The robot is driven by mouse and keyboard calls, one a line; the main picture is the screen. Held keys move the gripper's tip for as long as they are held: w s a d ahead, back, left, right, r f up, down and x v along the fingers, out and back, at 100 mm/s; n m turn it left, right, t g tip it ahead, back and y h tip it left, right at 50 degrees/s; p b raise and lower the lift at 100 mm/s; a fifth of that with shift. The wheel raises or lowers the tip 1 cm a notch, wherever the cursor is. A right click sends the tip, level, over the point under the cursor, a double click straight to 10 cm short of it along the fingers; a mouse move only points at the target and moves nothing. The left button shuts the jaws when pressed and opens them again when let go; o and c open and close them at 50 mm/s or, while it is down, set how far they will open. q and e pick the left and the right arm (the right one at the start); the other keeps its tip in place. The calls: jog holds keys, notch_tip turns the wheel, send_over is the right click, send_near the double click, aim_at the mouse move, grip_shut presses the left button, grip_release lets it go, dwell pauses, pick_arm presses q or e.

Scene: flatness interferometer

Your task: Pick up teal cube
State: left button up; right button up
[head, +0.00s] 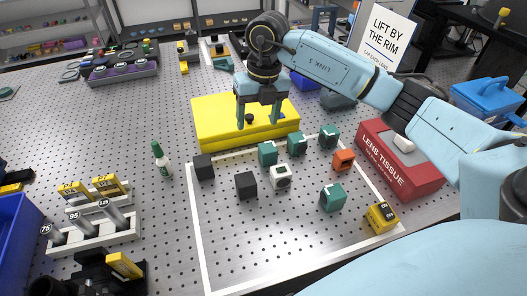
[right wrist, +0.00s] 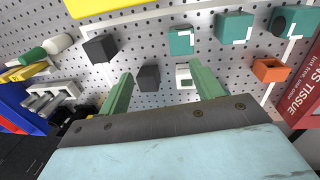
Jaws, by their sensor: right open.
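Several teal cubes lie inside a white-taped rectangle on the perforated table. Three form a slanting back row: a left one (head: 267,153), a middle one (head: 297,144) and a right one (head: 328,136). Another teal cube (head: 333,197) sits nearer the front right. My right gripper (head: 258,121) is open and empty, raised in front of the yellow block behind the row. In the right wrist view its fingers (right wrist: 161,72) are spread, and the back-row cubes (right wrist: 181,40) show beyond them. My left gripper is not seen.
Black cubes (head: 246,185), a white cube (head: 280,177), an orange cube (head: 343,160) and a yellow cube (head: 381,217) share the taped area. The yellow block (head: 215,128) stands behind. A red lens tissue box (head: 420,181) borders the right.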

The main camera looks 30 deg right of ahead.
aim_at(268, 147)
jog(key=shift+m+h, duration=0.4)
jog(key=shift+h, duration=0.3)
jog(key=d+f, duration=0.1)
jog(key=f, duration=0.1)
jog(key=d+f, duration=0.1)
jog(key=f, duration=0.1)
jog(key=d+f, duration=0.1)
jog(key=f, duration=0.2)
jog(key=shift+f, duration=0.1)
jog(key=shift+s+a+f, duration=0.1)
jog(key=shift+a+f, duration=0.05)
jog(key=shift+f, duration=1.2)
jog(key=shift+s+a+f, duration=0.1)
jog(key=shift+f, duration=1.25)
jog(key=shift+c, duration=0.4)
jog(key=shift+r, duration=0.1)
jog(key=c, duration=1.1)
